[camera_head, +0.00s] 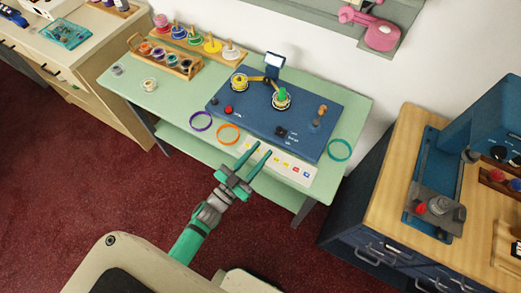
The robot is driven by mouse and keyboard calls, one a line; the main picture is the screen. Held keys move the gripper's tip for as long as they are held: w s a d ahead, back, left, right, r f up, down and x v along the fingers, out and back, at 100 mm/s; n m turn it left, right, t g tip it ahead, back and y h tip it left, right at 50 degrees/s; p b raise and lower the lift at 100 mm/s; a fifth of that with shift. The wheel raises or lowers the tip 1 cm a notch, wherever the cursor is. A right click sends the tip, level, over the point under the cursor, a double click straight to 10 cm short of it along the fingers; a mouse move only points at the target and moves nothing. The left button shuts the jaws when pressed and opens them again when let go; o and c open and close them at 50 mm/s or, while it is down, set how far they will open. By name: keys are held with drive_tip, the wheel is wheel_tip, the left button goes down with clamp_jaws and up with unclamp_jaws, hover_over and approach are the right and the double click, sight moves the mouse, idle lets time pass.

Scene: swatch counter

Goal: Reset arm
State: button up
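My gripper (256,157) is at the end of my green and grey arm, over the front edge of the pale green counter (133,90). Its two green fingers are spread apart, and I see nothing between them. The fingertips point toward the blue board (255,118) and appear near the white strip with coloured squares (292,173). I cannot tell their exact height above the counter. An orange ring (219,140) lies left of the fingers, and a purple ring (192,122) lies further left.
A teal ring (329,149) lies at the counter's right. Wooden racks (196,48) with coloured pots stand at the back left. The blue board carries a small screen (275,60) and dishes. A wood-topped blue cabinet (390,193) stands right. Red floor (60,175) is open at left.

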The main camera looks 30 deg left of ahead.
drive_tip(key=s+d+f+g+y, duration=0.1)
drive_tip(key=s+d, duration=0.3)
drive_tip(key=s, duration=0.3)
drive_tip(key=s+d+f+g+y, duration=0.1)
drive_tip(key=s+d+f+g, duration=0.1)
drive_tip(key=s+d, duration=0.35)
drive_tip(key=s+d+r+n+g+y, duration=0.1)
drive_tip(key=s+d+r+n+y, duration=0.1)
drive_tip(key=s+d, duration=0.8)
wheel_tip(320, 180, up, 3)
drive_tip(key=shift+s+f+n+g+y, duration=0.2)
drive_tip(key=shift+s+n+g+y, duration=0.15)
drive_tip(key=shift+n, duration=0.35)
